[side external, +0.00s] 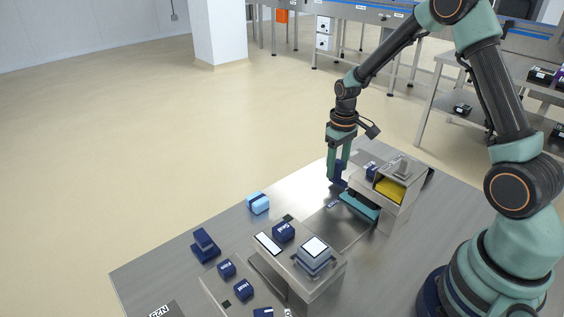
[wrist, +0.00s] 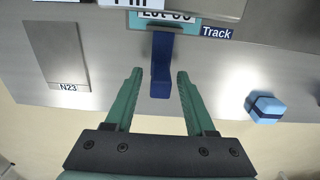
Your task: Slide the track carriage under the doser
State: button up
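The track carriage (side external: 360,208) is a teal piece low on the steel table, at the foot of a metal housing with a yellow inside (side external: 390,190), possibly the doser. A dark blue upright handle (side external: 338,174) stands at its end. In the wrist view the handle (wrist: 161,68) sticks out beside a teal strip with a partly cut-off "Lot" label and a "Track" label (wrist: 216,33). My gripper (side external: 337,178) points down at the handle. In the wrist view my gripper (wrist: 158,73) is open, its fingers either side of the handle with gaps showing.
A light blue banded block (side external: 258,203) lies on the table; it also shows in the wrist view (wrist: 266,108). Dark blue knobs and blocks (side external: 205,245) and a metal box with a pale block on top (side external: 313,250) stand nearer. A flat plate marked N23 (wrist: 57,55) is at left.

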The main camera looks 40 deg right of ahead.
jog(key=shift+r, duration=3.5)
jog(key=shift+s+a+r, duration=0.1)
jog(key=shift+a+r, duration=0.05)
jog(key=shift+r, duration=0.05)
jog(key=s+a+r+t, duration=0.5)
jog(key=s+a+r, duration=0.5)
jog(key=s+r, duration=0.3)
jog(key=shift+a+r+t, duration=0.3)
jog(key=shift+a+r, duration=0.1)
jog(key=shift+r, duration=0.05)
